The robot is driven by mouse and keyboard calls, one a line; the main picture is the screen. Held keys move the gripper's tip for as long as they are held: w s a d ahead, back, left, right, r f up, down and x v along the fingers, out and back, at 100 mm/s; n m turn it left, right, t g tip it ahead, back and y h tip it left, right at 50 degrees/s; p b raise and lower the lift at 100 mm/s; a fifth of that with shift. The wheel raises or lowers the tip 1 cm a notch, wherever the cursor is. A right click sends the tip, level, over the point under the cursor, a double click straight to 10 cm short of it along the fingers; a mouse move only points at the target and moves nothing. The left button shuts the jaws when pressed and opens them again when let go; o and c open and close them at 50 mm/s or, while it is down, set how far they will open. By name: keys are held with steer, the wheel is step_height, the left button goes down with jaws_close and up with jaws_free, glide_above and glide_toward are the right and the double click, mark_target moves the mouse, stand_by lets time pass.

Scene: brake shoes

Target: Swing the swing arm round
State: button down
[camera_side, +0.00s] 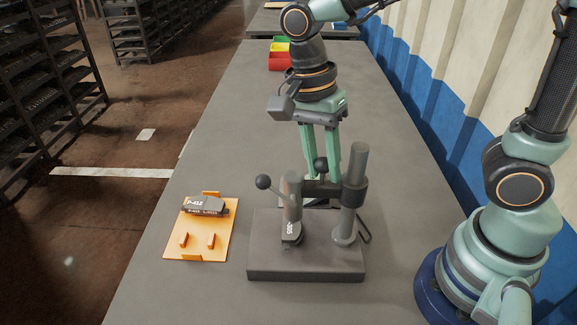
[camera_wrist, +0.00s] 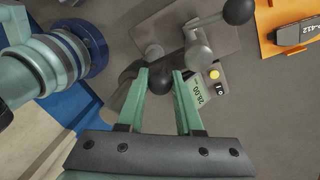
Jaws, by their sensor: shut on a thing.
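The swing arm (camera_side: 325,187) is a dark bar clamped round an upright grey post (camera_side: 357,165) on a thick grey base plate (camera_side: 305,262). It reaches left to an upright grey cylinder (camera_side: 292,195) with a dark, marked foot near the plate. A black ball knob (camera_side: 320,164) stands on the swing arm. My gripper (camera_side: 321,174) points down with one finger on each side of this knob, shut on it. The wrist view also shows the knob (camera_wrist: 157,82) between the fingertips. A lever with a second black ball (camera_side: 263,182) sticks out left from the cylinder; it also shows in the wrist view (camera_wrist: 238,11).
An orange fixture (camera_side: 195,246) holding a dark brake pad (camera_side: 204,205) marked P-412 lies left of the base plate. A digital readout (camera_wrist: 197,93) with a yellow button sits beyond the knob in the wrist view. Colored bins (camera_side: 279,58) stand far back. The table between is clear.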

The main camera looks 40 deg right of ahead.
steer(key=c, duration=0.6)
jaws_free()
steer(key=r, duration=0.4)
steer(key=w+r, duration=0.1)
steer(key=r, duration=0.3)
steer(key=w+r, duration=0.1)
steer(key=r, duration=0.3)
steer(key=shift+a, duration=0.4)
